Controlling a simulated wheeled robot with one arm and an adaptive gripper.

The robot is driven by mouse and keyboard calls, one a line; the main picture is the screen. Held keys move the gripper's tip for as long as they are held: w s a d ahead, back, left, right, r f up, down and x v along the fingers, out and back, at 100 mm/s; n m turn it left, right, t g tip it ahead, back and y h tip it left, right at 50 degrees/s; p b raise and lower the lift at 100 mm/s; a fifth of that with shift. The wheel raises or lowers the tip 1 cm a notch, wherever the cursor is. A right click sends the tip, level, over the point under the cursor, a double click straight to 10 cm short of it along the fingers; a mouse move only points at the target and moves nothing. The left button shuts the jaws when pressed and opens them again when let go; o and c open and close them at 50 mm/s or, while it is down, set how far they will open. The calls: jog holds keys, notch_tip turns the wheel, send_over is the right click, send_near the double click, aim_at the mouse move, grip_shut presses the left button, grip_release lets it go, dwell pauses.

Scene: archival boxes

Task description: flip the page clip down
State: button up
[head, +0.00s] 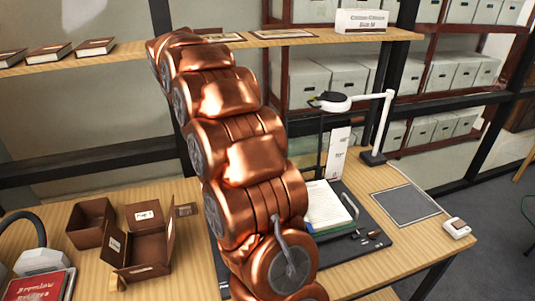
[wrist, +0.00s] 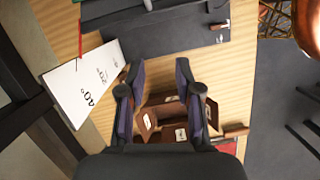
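A stack of white pages (head: 325,205) with a green edge lies on a dark mat (head: 385,252) on the table, right of my copper arm in the head view. I cannot make out the page clip for certain; small dark pieces (head: 372,235) lie by the stack's lower right. My gripper (wrist: 160,68) shows in the wrist view with its two fingers apart and nothing between them. It is above the table, near the edge of the dark mat (wrist: 185,52). My gripper is not visible in the head view.
Open brown boxes (head: 150,243) stand on the table at left, and show beyond my fingers in the wrist view. A white lamp (head: 376,130) and a white marked card (head: 338,150) stand behind the pages. A grey pad (head: 405,204) and small white device (head: 457,227) are at right.

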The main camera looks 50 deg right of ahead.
jog(key=w+d+f+n+p, duration=0.1)
jog(key=w+d, duration=0.2)
jog(key=d, duration=0.3)
jog(key=w+d+f+n, duration=0.2)
jog(key=w+d, duration=0.1)
jog(key=d, duration=0.4)
jog(key=shift+n+g+h, duration=0.6)
jog(key=shift+n+g, duration=0.2)
jog(key=shift+s+d+f+p, duration=0.55)
jog(key=shift+d+f, duration=1.1)
jog(key=shift+d, duration=0.25)
jog(key=shift+s+d+f+p, duration=0.4)
jog(key=shift+d+f+p, duration=0.15)
jog(key=shift+d+f, duration=1.25)
jog(key=shift+s+d+f+p, duration=0.55)
jog(key=shift+d+f, duration=1)
jog(key=shift+d, duration=0.4)
grip_shut()
